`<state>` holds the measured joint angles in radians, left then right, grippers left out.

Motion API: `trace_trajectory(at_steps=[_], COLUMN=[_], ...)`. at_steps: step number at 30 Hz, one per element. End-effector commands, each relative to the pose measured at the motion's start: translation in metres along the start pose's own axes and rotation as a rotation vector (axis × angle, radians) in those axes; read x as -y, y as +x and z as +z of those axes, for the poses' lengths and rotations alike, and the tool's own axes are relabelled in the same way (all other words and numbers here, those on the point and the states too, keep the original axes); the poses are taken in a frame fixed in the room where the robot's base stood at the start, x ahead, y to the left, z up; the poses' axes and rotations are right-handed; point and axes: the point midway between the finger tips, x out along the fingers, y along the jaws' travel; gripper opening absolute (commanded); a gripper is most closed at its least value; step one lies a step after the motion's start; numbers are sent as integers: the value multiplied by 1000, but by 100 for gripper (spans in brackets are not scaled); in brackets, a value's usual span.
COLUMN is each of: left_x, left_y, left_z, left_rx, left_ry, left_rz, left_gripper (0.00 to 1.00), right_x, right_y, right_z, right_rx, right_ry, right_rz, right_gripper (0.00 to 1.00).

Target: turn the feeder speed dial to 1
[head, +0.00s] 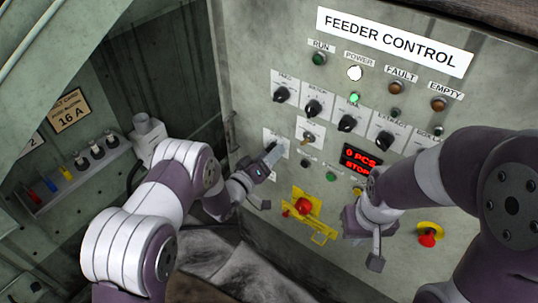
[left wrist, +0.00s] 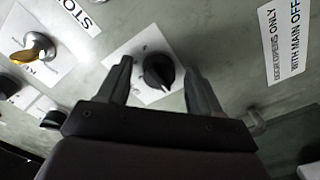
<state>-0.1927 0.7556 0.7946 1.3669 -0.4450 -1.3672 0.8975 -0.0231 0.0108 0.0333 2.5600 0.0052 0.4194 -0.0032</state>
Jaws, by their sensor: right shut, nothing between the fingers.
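The feeder control panel (head: 455,95) has several black dials on white plates. My left gripper (head: 262,168) is at a white plate (head: 277,140) on the panel's lower left; the gripper covers the dial there. In the left wrist view, a black dial (left wrist: 158,71) with a pale pointer line sits on a white plate, between and beyond the fingers of the left gripper (left wrist: 158,84). The fingers are open, with a gap on both sides of the dial. The dial's label and marks are too small to read. My right gripper (head: 370,245) is shut and empty, before the lower panel.
A red button on a yellow bracket (head: 303,206), a red display (head: 360,158) and a red knob (head: 428,236) are lower on the panel.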

Motion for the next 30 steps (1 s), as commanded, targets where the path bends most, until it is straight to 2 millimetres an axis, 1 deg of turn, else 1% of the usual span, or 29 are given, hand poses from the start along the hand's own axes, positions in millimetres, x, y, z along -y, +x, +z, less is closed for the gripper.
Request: trace_trajectory(at_steps=[5,8,11,18,21,25,30], left_x=[0,0,1,2,1,1,0], left_y=[0,-4,-22,-87,-108,-124,-127], left_z=[0,0,0,0,0,0,0], left_rx=[0,0,0,-1,-1,-1,0], left_ry=[1,0,0,0,-1,0,1], left_rz=[0,-1,-2,-4,-3,-2,1], left_gripper=[65,65,65,65,65,65,65], right_x=[0,0,0,0,0,0,0], right_y=[0,0,2,6,7,8,8], right_z=[0,0,0,1,1,1,1], right_rx=[0,0,0,0,0,0,0], right_ry=[0,0,0,0,0,0,0], right_rz=[0,0,0,0,0,0,0], right_gripper=[0,0,0,0,0,0,0])
